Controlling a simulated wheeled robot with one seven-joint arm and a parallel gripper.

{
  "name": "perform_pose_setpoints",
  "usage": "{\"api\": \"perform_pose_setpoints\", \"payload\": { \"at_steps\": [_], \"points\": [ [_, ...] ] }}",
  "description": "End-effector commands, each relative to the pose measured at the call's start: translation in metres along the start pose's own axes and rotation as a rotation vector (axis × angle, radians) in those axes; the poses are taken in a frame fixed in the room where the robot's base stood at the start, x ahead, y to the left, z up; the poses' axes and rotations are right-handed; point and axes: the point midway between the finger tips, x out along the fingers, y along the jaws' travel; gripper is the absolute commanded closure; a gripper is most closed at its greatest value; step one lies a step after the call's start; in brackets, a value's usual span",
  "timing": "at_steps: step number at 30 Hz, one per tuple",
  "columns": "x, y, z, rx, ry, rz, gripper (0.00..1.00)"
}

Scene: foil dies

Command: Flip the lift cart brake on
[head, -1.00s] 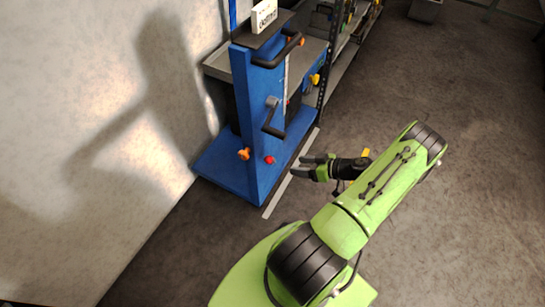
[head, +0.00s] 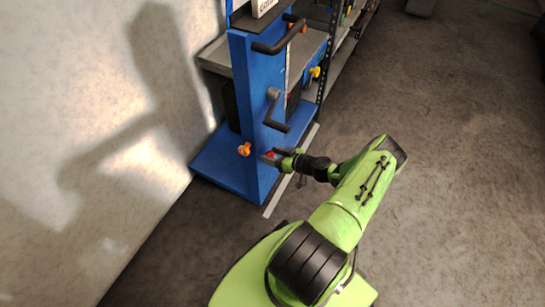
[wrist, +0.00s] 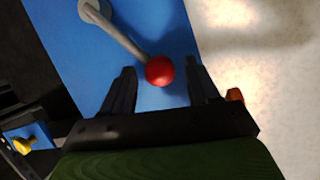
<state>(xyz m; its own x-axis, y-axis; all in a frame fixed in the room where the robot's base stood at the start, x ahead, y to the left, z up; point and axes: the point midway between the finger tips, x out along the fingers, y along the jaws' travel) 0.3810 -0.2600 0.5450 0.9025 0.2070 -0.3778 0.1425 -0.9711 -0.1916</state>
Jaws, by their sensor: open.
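The blue lift cart (head: 262,110) stands by the wall in the head view. Low on its upright is a red ball knob (head: 270,154), partly hidden by my gripper (head: 272,157). In the wrist view the red knob (wrist: 159,70) sits at the end of a grey lever (wrist: 122,33) that pivots on the blue face (wrist: 175,25). My gripper (wrist: 160,90) is open, with one finger on either side of the knob. I cannot tell whether either finger touches it.
An orange knob (head: 244,149) is left of the red one on the cart. A black crank handle (head: 276,115) and a black bar handle (head: 280,38) jut out above. A yellow knob (head: 315,72) is on the cart's right.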

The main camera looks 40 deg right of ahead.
Motion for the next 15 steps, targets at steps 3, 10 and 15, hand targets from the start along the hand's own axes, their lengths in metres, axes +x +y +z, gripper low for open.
{"api": "perform_pose_setpoints", "payload": {
  "at_steps": [3, 10, 15],
  "points": [
    [0.0047, 0.0001, -0.0003, 0.0, 0.0, 0.001, 0.4],
    [0.0042, 0.0, -0.0007, 0.0, 0.0, 0.0, 0.48],
    [0.004, -0.0001, -0.0006, 0.0, 0.0, 0.0, 0.74]
  ]
}}
